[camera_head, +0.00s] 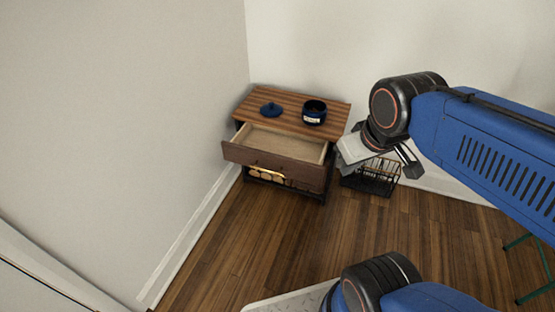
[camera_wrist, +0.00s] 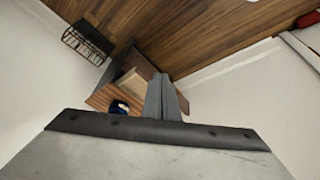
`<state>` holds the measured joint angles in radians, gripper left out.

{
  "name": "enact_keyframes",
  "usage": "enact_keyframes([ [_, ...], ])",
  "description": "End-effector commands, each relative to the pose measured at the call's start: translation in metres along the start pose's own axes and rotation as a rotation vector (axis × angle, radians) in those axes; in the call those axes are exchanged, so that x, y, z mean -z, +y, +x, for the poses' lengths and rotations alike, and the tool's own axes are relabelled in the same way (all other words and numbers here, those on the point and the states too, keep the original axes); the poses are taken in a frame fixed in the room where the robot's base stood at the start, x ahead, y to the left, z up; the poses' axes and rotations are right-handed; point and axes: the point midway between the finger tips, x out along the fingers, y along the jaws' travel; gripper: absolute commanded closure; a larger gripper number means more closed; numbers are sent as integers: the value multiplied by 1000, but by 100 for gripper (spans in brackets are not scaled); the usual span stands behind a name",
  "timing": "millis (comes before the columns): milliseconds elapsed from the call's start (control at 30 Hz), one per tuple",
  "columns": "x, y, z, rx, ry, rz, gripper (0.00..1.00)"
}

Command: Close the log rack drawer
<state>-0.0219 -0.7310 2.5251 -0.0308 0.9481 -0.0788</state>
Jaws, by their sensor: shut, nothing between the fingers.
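The log rack (camera_head: 325,118) is a small cabinet with a striped wooden top, standing in the corner by the walls. Its drawer (camera_head: 270,163) is pulled well out toward the viewer, with a pale, empty-looking inside and a dark wood front. My gripper (camera_wrist: 163,80) is shut and empty in the wrist view. There its fingers overlap part of the rack (camera_wrist: 103,98) and the drawer (camera_wrist: 134,78). In the head view my gripper is right of the rack, apart from the drawer front; its fingertips are unclear there.
Logs (camera_head: 290,182) lie below the drawer. A black wire basket (camera_head: 378,179) stands right of the rack. Walls bound the left and back. The wooden floor (camera_head: 240,240) in front is clear.

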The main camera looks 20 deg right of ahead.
Motion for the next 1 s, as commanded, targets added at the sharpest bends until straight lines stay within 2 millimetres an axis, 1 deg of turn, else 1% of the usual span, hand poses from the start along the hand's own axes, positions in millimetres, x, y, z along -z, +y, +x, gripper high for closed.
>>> enact_keyframes([
  [267,21,2,14,-19,-28,-184,100],
  [467,46,3,31,-38,-60,-408,100],
  [767,99,-7,79,-57,-129,-920,100],
  [1000,137,-26,124,-52,-183,-1340,100],
])
